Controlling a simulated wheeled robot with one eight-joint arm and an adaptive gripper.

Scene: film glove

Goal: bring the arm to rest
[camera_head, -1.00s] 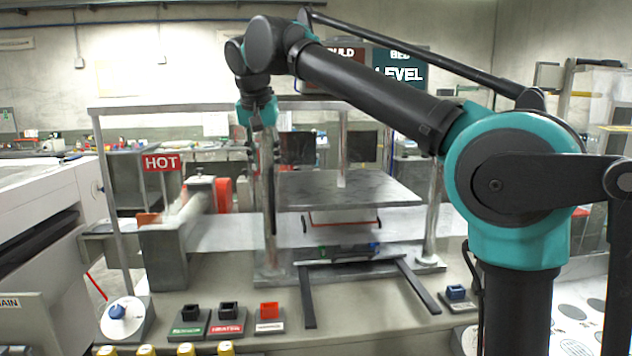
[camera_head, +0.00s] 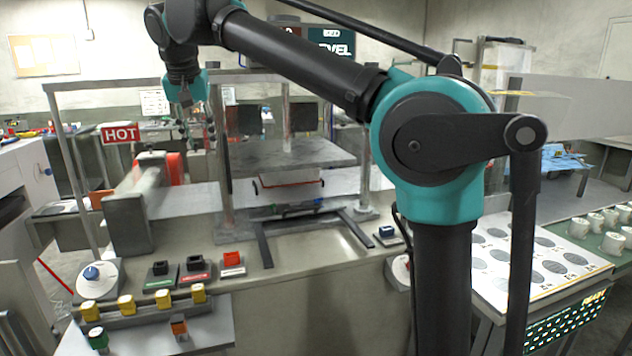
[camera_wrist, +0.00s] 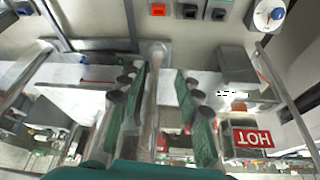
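My arm spans the head view, from the large teal and black joint at the right over to the upper left. My gripper (camera_head: 187,92) hangs at the arm's far end, at the upper left, in front of the press frame (camera_head: 222,165) and above the bench. In the wrist view, the two green-padded fingers of my gripper (camera_wrist: 155,105) stand well apart. I see nothing held between them; a metal post shows in the gap, behind the fingers.
A red HOT sign (camera_head: 120,133) hangs left of the press. Coloured blocks on labelled stands (camera_head: 195,271) and a row of yellow-topped pieces (camera_head: 126,304) are at the front left. White cups (camera_head: 597,224) and a sheet with grey circles (camera_head: 520,262) lie at the right.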

